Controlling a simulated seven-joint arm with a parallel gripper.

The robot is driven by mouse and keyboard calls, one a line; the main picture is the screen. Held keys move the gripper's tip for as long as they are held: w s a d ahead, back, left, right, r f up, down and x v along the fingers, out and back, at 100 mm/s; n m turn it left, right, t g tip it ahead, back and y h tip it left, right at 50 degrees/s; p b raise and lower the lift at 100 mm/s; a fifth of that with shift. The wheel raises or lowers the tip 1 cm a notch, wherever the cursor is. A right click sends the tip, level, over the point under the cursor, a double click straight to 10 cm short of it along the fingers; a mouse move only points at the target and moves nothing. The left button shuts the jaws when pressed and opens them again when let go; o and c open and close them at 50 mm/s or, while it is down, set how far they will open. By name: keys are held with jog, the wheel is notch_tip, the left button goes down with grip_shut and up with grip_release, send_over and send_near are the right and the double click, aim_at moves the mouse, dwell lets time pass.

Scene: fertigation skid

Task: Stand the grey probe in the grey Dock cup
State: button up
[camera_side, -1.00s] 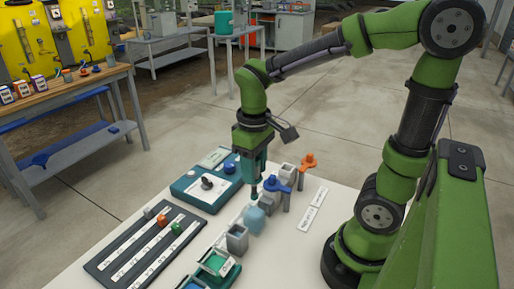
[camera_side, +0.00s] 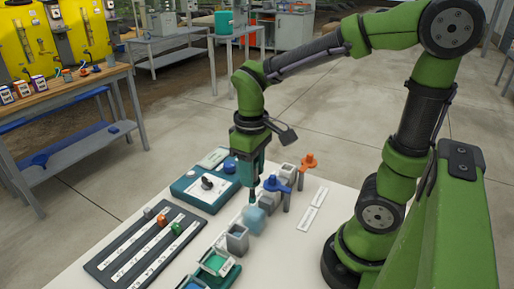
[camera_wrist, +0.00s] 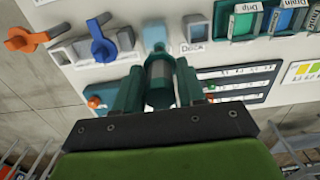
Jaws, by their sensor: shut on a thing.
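In the side view the dark lower end of the probe (camera_side: 252,194) points down, above the table. The grey Dock cup (camera_side: 237,240) stands below and slightly left of my gripper in the side view. In the wrist view the Dock cup (camera_wrist: 198,25) is up and right of the probe, with its label in front. The probe is apart from this cup.
A pale blue block-like thing (camera_side: 256,220) stands beside the Dock cup, close under the probe. Orange (camera_side: 309,160) and blue (camera_side: 277,183) handled pieces stand to the right. Green-rimmed trays (camera_side: 215,263) and a dark slotted board (camera_side: 140,250) lie to the left.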

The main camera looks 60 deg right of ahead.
aim_at(238, 240)
jog(key=a+n, duration=0.5)
jog(key=a, duration=0.2)
notch_tip(238, 240, down, 9)
jog(key=shift+n, duration=0.3)
dwell(0.3)
jog(key=o, duration=1.3)
jog(key=shift+r, duration=0.15)
